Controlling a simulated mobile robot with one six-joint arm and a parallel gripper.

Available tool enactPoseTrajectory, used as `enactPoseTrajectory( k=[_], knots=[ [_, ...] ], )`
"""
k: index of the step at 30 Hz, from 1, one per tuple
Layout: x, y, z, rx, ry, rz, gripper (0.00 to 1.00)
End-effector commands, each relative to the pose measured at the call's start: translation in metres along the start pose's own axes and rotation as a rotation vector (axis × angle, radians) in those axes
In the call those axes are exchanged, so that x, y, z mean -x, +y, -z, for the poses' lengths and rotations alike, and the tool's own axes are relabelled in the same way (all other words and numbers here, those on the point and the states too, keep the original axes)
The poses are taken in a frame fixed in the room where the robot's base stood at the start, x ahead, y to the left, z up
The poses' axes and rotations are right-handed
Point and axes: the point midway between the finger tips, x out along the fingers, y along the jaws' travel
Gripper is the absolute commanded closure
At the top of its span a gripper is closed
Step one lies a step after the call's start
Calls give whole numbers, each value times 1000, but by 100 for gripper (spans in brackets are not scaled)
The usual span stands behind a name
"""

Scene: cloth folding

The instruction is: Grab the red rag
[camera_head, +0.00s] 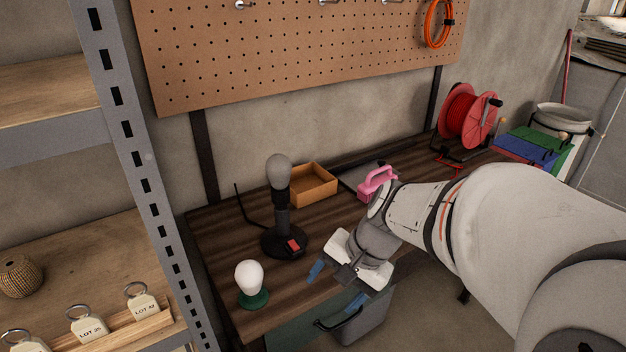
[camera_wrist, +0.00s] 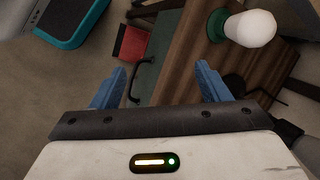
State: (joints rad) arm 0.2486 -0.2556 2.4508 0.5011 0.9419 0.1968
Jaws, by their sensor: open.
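My gripper (camera_head: 336,286) is open and empty, its two blue fingers apart near the front edge of the workbench. In the wrist view, my open gripper (camera_wrist: 161,70) has the green drawer front and the bench edge beyond and between its fingers. A dull red strip (camera_head: 508,149) lies beside blue, green and white pieces at the bench's far right end, well away from my gripper; I cannot tell if it is the red rag. A red item (camera_wrist: 133,43) beside the drawer handle in the wrist view is also unclear.
On the workbench (camera_head: 215,235) stand a white bulb on a green base (camera_head: 250,283), a black stand with a grey bulb-shaped top (camera_head: 280,200), an orange tray (camera_head: 312,186), a pink-handled item (camera_head: 376,185) and a red cable reel (camera_head: 467,117). A metal shelf (camera_head: 140,165) rises at left.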

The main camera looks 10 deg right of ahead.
Motion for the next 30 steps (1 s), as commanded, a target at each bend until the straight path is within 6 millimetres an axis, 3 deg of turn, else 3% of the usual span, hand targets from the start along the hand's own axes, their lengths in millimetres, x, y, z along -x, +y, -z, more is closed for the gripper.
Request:
enactPoseTrajectory(
  k=[1, 3, 8, 12, 15, 21, 30],
  knots=[
    [-16, 3, 18, -185, -39, 74, 31],
    [-25, -1, 43, -440, -87, 196, 31],
    [-34, 7, 120, -994, -183, 495, 31],
    [-30, 36, 186, -1371, -245, 740, 31],
    [-25, 58, 220, -1549, -274, 876, 31],
    [-21, 79, 250, -1696, -301, 1002, 31],
    [-40, 55, 266, -1700, -303, 1007, 31]
  ],
)
